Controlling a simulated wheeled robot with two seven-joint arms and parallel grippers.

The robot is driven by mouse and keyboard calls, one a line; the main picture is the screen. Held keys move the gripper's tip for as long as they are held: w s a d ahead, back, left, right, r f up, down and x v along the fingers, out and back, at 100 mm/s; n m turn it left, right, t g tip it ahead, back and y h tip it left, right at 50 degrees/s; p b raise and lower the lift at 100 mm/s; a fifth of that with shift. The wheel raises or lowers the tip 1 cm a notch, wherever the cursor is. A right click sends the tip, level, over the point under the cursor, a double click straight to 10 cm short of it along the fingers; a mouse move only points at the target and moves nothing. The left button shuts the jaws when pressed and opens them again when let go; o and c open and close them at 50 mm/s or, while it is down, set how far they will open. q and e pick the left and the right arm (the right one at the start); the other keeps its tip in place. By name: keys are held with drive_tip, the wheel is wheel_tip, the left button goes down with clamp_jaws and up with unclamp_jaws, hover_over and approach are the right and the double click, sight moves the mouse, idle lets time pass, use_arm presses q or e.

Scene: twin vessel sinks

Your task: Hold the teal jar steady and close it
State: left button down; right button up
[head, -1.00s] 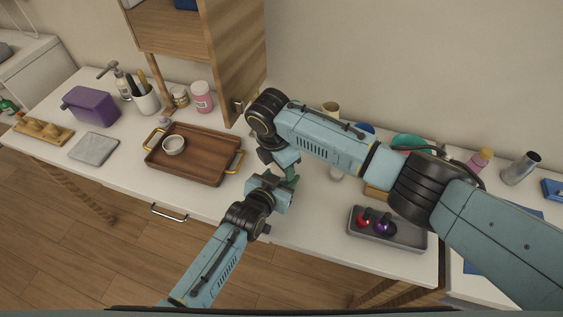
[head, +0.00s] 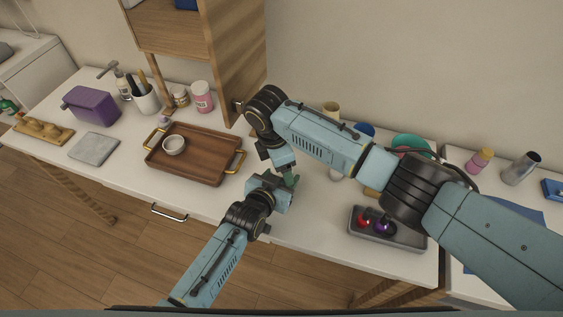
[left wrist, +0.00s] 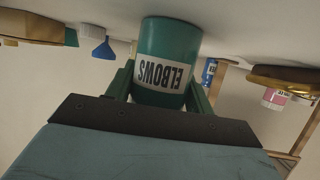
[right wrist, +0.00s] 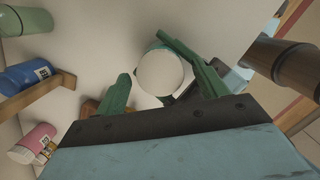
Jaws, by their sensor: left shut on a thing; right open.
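The teal jar (left wrist: 165,50) has a white label reading ELBOWS, upside down in the left wrist view. My left gripper (left wrist: 160,88) is shut on its sides. In the head view the two grippers meet over the counter, and the jar is mostly hidden there. My left gripper (head: 283,186) comes in from the front, my right gripper (head: 288,172) from above. In the right wrist view a round pale top (right wrist: 161,72) lies between the spread fingers of my right gripper (right wrist: 145,58), which is open. I cannot tell whether that top is a seated lid.
A wooden tray (head: 207,172) with a small white bowl (head: 174,144) stands left of the grippers. A grey tray (head: 408,242) with red and purple knobbed things lies to the right. A wooden cabinet (head: 232,60) rises behind. The counter's front strip between the trays is mostly clear.

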drive_tip(key=shift+r, duration=2.2)
drive_tip(key=shift+c, duration=0.2)
drive_tip(key=n, duration=0.1)
drive_tip(key=r+n, duration=0.1)
drive_tip(key=shift+a+r+n+y, duration=0.1)
drive_tip(key=shift+r+n+y, duration=0.2)
drive_tip(key=shift+n+y, duration=0.1)
drive_tip(key=n, duration=0.1)
drive_tip(key=r+n, duration=0.1)
drive_tip(key=n, duration=0.1)
drive_tip(key=shift+r+g+y, duration=0.25)
drive_tip(key=shift+g+y, duration=0.05)
drive_tip(key=shift+y, duration=0.1)
wheel_tip(320, 180, down, 8)
drive_tip(key=shift+f, duration=0.1)
